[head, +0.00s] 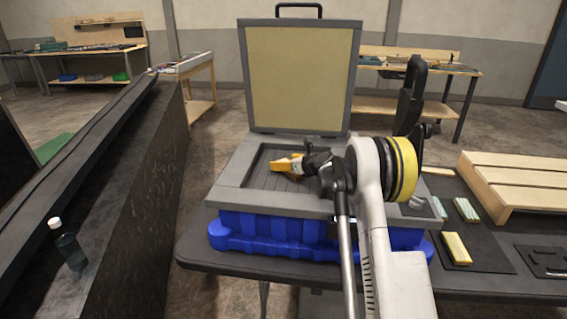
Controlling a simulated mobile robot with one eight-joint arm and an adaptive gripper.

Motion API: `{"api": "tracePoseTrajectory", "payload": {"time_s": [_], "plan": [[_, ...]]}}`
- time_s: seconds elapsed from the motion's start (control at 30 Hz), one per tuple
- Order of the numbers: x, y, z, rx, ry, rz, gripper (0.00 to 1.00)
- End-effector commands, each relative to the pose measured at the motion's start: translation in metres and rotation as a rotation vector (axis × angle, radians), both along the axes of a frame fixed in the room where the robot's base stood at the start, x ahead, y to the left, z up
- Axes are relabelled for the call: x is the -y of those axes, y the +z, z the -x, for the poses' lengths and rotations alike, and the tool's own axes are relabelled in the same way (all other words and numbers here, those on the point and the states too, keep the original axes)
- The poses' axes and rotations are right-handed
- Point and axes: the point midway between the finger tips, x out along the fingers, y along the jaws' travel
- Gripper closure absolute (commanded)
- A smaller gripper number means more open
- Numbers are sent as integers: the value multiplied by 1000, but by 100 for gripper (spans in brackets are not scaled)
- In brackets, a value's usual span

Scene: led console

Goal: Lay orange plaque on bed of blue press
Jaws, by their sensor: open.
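The blue press stands on the dark table, with a blue base (270,232), a grey frame and its lid (298,75) raised upright at the back. Its recessed dark bed (268,181) faces up. The orange plaque (286,164) is over the bed, at the tips of my gripper (303,163), and looks tilted. My gripper is open and reaches in from the right. I cannot tell whether the plaque touches the bed or the fingers, and my arm hides the bed's right part.
Right of the press, a yellow block (456,248) and pale green blocks (466,209) lie on a dark mat, near a slatted wooden rack (520,180). A bottle (68,245) stands on the dark conveyor-like structure (130,165) at left. The raised lid bounds the bed behind.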

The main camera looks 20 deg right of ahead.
Motion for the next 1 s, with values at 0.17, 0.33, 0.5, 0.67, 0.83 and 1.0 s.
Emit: {"api": "tracePoseTrajectory", "payload": {"time_s": [0.17,0.33,0.5,0.67,0.83,1.0], "plan": [[8,18,34,0,-3,0,27],[14,32,69,0,-3,-1,27],[19,41,94,-1,-1,0,27],[20,44,103,0,-1,-1,27],[3,57,109,-7,46,80,27],[-63,104,142,-26,257,430,27]]}}
